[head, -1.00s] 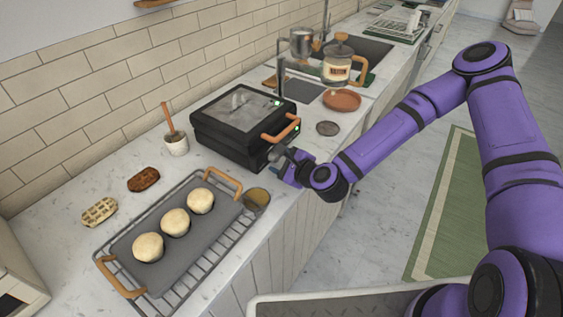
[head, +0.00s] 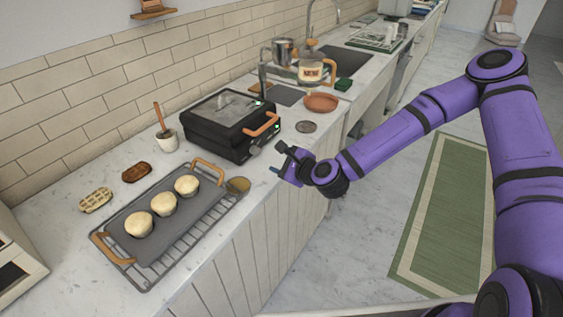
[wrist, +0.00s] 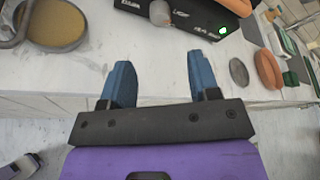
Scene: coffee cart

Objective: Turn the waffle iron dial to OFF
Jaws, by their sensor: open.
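The black waffle iron (head: 212,132) stands on the counter with its lid down and an orange handle (head: 262,124) at the front right. Its dial (head: 255,149) is a small grey knob low on the front panel; its setting is too small to read. In the wrist view the knob (wrist: 159,12) shows at the top edge, beside green-lit markings. My gripper (head: 277,160) is off the counter's front edge, a little in front of the dial and apart from it. In the wrist view its two blue fingers (wrist: 157,78) are spread with nothing between them.
A tray (head: 140,206) with several pale buns sits on a wire rack to the left. A round amber piece (head: 237,186) lies by the rack's corner. A dark disc (head: 306,127) and an orange plate (head: 321,103) lie to the right.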

